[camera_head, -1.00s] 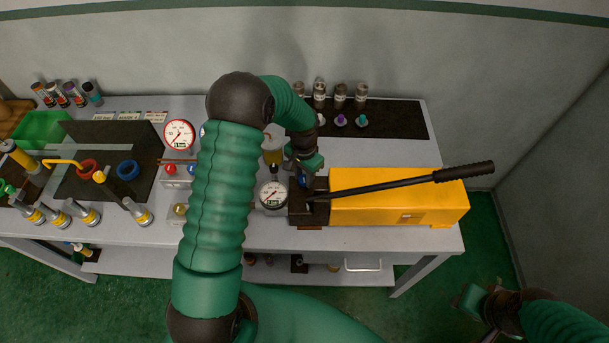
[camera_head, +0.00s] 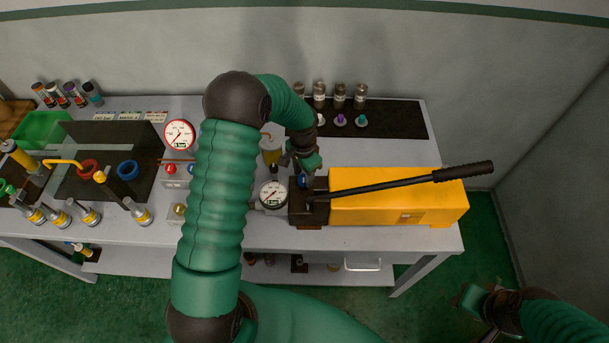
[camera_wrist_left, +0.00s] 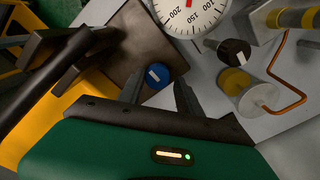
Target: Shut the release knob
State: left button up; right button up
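The release knob looks to be the small blue knob with a white mark (camera_wrist_left: 155,76) on the dark block at the end of the yellow hand pump (camera_head: 400,195). In the head view the knob (camera_head: 302,182) is partly hidden by my gripper. My left gripper (camera_head: 306,170) is over the block, pointing down. In the left wrist view its two fingers (camera_wrist_left: 159,90) are apart, with the knob between or just beyond their tips. Contact with the knob cannot be made out. My right gripper (camera_head: 474,308) is at the lower right, away from the bench.
A pressure gauge (camera_head: 272,195) stands close left of the block. The black pump handle (camera_head: 410,182) slants over the pump. A dark round knob (camera_wrist_left: 234,52) and a copper-coloured bent pipe (camera_wrist_left: 288,84) are near the gripper. The bench front (camera_head: 360,241) is clear.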

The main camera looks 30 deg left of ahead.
aim_at(303, 177)
pick_arm(q)
jog(key=shift+o, duration=0.9)
jog(key=shift+s, duration=0.1)
jog(key=shift+s+f, duration=0.1)
notch_tip(303, 177, up, 17)
jog(key=b, duration=0.2)
jog(key=shift+f+b, duration=0.15)
jog(key=shift+b, duration=0.25)
